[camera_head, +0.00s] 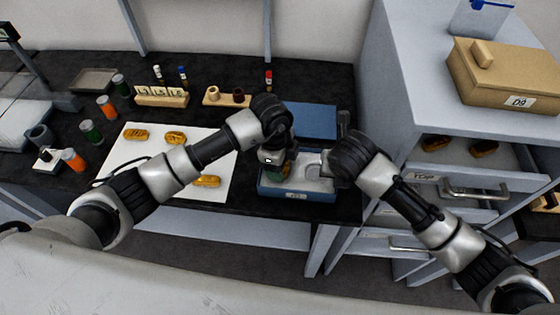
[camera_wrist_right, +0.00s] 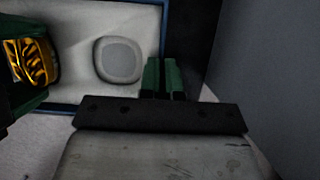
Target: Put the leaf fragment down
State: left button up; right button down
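The gold leaf fragment with dark markings (camera_wrist_right: 38,62) is at the left edge of the right wrist view, between the green fingers of my left gripper (camera_wrist_right: 20,68). In the head view my left gripper (camera_head: 277,170) is over the left part of an open blue box (camera_head: 262,187) with a pale lining. Whether the fragment touches the lining cannot be told. A rounded grey recess (camera_wrist_right: 118,60) in the lining is empty. My right gripper (camera_head: 329,167) is at the box's right side; its green fingers (camera_wrist_right: 161,78) are together with nothing between them.
Gold fragments lie on a white mat (camera_head: 145,158) at left. A blue lid (camera_head: 312,118) lies behind the box. Jars, a labelled rack (camera_head: 162,98) and a wooden holder (camera_head: 227,98) stand behind the mat. A grey cabinet with an open drawer (camera_head: 466,172) stands at right.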

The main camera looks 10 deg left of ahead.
pick_arm(q)
jog(key=o, duration=0.6)
jog(key=shift+s+f, duration=0.2)
jog(key=shift+f, duration=0.25)
jog(key=shift+c, duration=0.2)
jog(key=o, duration=0.3)
jog(key=shift+f, duration=0.2)
pick_arm(e)
jog(key=shift+w, duration=0.1)
pick_arm(q)
jog(key=shift+o, duration=0.2)
notch_tip(320, 180, up, 14)
jog(key=a, duration=0.1)
jog(key=shift+w+a, duration=0.25)
jog(key=shift+w, duration=0.1)
pick_arm(e)
jog(key=shift+f, duration=0.1)
pick_arm(q)
jog(key=shift+f, duration=0.15)
pick_arm(e)
jog(key=c, duration=1.3)
grip_release()
jog(key=shift+o, duration=0.2)
